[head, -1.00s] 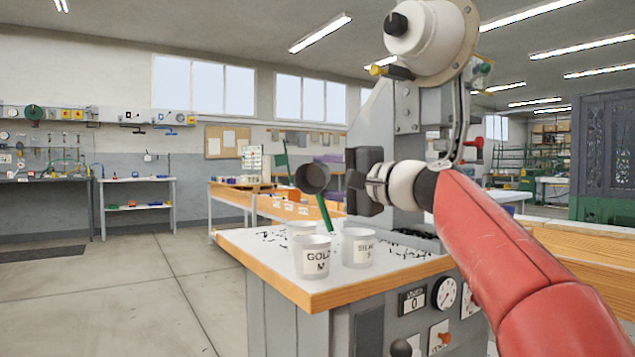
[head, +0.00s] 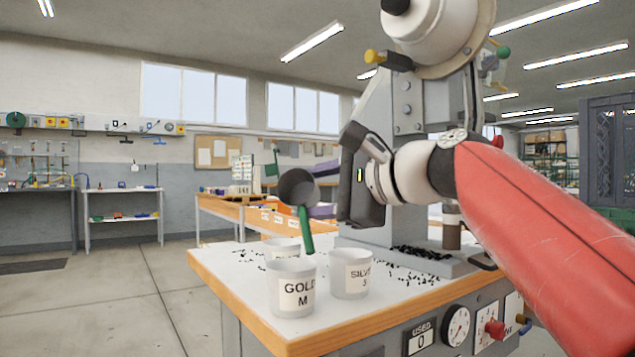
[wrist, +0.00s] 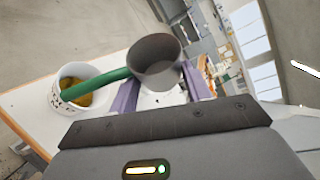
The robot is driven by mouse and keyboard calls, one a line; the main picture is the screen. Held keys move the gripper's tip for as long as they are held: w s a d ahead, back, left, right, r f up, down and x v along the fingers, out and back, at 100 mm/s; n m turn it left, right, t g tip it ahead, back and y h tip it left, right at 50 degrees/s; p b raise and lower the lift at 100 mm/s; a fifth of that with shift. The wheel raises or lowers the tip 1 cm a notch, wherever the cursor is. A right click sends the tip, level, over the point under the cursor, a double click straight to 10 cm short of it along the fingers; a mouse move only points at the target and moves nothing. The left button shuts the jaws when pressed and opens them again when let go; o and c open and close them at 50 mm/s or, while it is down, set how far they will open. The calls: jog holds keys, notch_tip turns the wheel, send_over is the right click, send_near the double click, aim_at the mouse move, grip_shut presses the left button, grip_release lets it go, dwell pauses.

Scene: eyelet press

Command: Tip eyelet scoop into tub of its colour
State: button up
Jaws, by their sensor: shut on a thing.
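The scoop has a dark grey cup (head: 297,187) and a green handle (head: 306,230). My gripper (wrist: 160,90) is shut on the scoop at its cup, between purple fingers, above the tubs. The cup is tilted, its mouth towards the head camera; eyelets inside cannot be made out. The handle slopes down towards the tubs. A white tub labelled GOLD (head: 291,290) stands at the front of the press table, with a tub labelled SILVER (head: 351,275) to its right. A third tub (head: 281,248) is partly hidden behind. In the wrist view the handle crosses a tub (wrist: 62,101) with yellow-brown contents.
The tubs stand on a white press table (head: 228,262) with a wooden edge. Small dark bits are scattered on it, with a heap (head: 420,252) at the press base. The grey press column (head: 405,105) rises behind my gripper. The floor at left is clear.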

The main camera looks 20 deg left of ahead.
jog(key=m+g+p, duration=0.1)
jog(key=m+p, duration=0.1)
jog(key=w+f+m+g+h+p, duration=0.1)
jog(key=m+p, duration=0.1)
jog(key=shift+f+p, duration=0.15)
jog(key=shift+p, duration=0.25)
jog(key=shift+s+f+m+g+p, duration=0.15)
jog(key=shift+f+m+g+p, duration=0.85)
jog(key=shift+m+p, duration=0.5)
jog(key=shift+s+f+m+g+p, duration=0.1)
jog(key=shift+f+m+g+p, duration=0.9)
jog(key=shift+m+p, duration=0.5)
jog(key=shift+d+n, duration=0.15)
jog(key=shift+n, duration=0.15)
